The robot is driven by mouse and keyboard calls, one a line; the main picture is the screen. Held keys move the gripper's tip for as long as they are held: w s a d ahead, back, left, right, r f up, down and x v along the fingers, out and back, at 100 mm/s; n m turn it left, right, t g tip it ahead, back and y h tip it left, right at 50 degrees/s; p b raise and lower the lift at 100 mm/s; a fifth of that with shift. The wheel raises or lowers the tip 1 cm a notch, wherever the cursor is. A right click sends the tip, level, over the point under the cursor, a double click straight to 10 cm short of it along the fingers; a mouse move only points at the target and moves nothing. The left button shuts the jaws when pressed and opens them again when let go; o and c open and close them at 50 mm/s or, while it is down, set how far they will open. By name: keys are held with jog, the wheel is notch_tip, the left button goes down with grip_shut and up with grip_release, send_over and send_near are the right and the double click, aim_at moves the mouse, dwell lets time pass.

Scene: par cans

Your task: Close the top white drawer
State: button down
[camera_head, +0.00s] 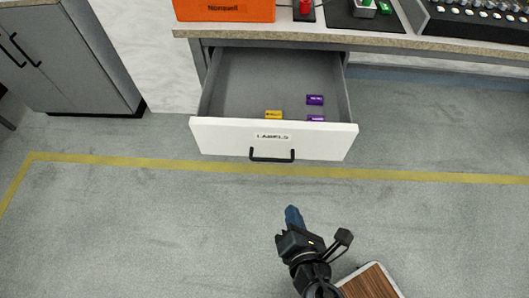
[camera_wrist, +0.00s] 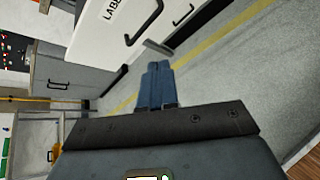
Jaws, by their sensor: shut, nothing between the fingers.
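The top white drawer (camera_head: 225,136) is pulled out from under the workbench. Its white front carries a "LABELS" sign and a black bar handle (camera_head: 272,156). The drawer holds a yellow label box (camera_head: 273,115) and two purple label boxes (camera_head: 315,100). My gripper (camera_head: 293,215) is shut and empty, in front of the drawer and apart from it. In the wrist view the blue fingers (camera_wrist: 156,83) are together, with the white drawer front (camera_wrist: 112,45) and its handle (camera_wrist: 145,22) beyond them.
The workbench top (camera_head: 350,37) holds an orange case (camera_head: 225,10) and a mixing console (camera_head: 475,20). A grey cabinet (camera_head: 65,60) stands at the left. A yellow floor line (camera_head: 400,175) runs in front of the drawer. The floor between my gripper and the drawer is clear.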

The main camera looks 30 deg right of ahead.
jog(key=w+a+f+n+t+h+b, duration=0.1)
jog(key=w+a+n+t+h+b, duration=0.1)
jog(key=w+a+n+h+b, duration=0.3)
jog(key=n+t+b, duration=0.1)
jog(key=t+b, duration=0.1)
send_near(259, 131)
jog(key=x, duration=0.7)
jog(key=shift+w+d+p, duration=0.3)
jog(key=shift+w, duration=0.15)
jog(key=b+x, duration=0.2)
jog(key=x, duration=0.7)
jog(key=b+x, duration=0.3)
jog(key=x, duration=0.7)
jog(key=b+x, duration=0.2)
jog(key=x, duration=0.7)
jog(key=shift+w+d+f, duration=0.25)
jog(key=shift+w+f, duration=0.05)
jog(key=shift+f, duration=0.1)
jog(key=shift+w+d+r, duration=0.15)
jog(key=shift+w+r, duration=0.15)
jog(key=shift+r, duration=0.05)
jog(key=shift+d, duration=0.1)
